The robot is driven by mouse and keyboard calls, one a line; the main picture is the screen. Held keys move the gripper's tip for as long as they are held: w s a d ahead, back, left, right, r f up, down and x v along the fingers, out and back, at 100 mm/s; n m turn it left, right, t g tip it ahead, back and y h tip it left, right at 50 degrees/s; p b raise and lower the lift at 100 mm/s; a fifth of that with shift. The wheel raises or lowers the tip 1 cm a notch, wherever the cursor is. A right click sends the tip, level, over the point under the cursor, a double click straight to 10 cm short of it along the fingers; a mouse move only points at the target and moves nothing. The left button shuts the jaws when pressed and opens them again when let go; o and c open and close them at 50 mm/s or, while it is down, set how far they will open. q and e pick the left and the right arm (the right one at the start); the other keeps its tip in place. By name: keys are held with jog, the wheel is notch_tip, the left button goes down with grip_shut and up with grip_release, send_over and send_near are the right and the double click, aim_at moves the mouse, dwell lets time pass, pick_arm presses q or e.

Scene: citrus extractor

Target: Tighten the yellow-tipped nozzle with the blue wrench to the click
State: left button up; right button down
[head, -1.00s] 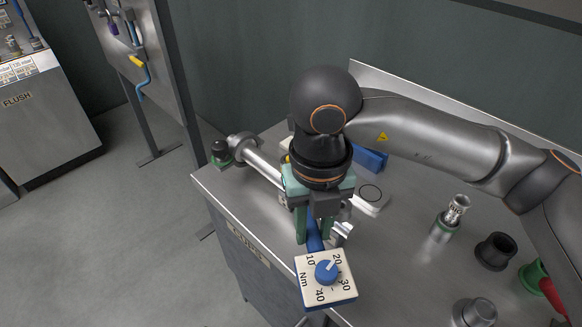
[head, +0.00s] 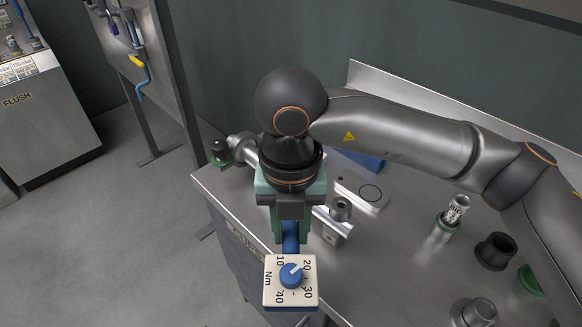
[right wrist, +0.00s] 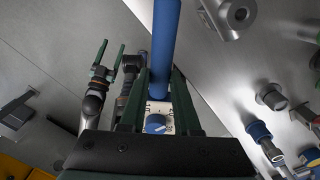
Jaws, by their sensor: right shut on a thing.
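The blue wrench has a cream dial box (head: 290,298) marked in Nm, with a blue knob, and a blue shaft (head: 291,236). My right gripper (head: 291,228) is shut around the shaft above the bench's front left corner. In the right wrist view the shaft (right wrist: 165,45) runs up between its fingers, with the dial (right wrist: 157,122) below. The wrench's far end is hidden. A silver pipe (head: 245,150) runs behind my right gripper to a metal fitting (head: 340,208). I cannot make out the yellow-tipped nozzle. My left gripper (right wrist: 108,57) shows in the right wrist view with fingers apart, empty.
On the steel bench (head: 390,270) stand a labelled metal cylinder (head: 446,222), a black cup (head: 495,251), a metal knob (head: 474,312) and a green ring (head: 531,280). A pale flat block (head: 362,192) and a blue block (head: 362,160) lie behind the gripper.

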jog(key=shift+d, duration=0.1)
jog(key=shift+w+d+n, duration=0.15)
jog(key=shift+d+n, duration=0.5)
jog(key=shift+d, duration=0.25)
jog(key=shift+w+d+n, duration=0.15)
jog(key=shift+d+n, duration=0.5)
jog(key=shift+d, duration=0.2)
jog(key=c, duration=1.2)
grip_release()
jog(key=shift+d, duration=0.1)
grip_shut()
jog(key=shift+o, duration=0.4)
grip_release()
grip_shut()
jog(key=shift+r, duration=0.1)
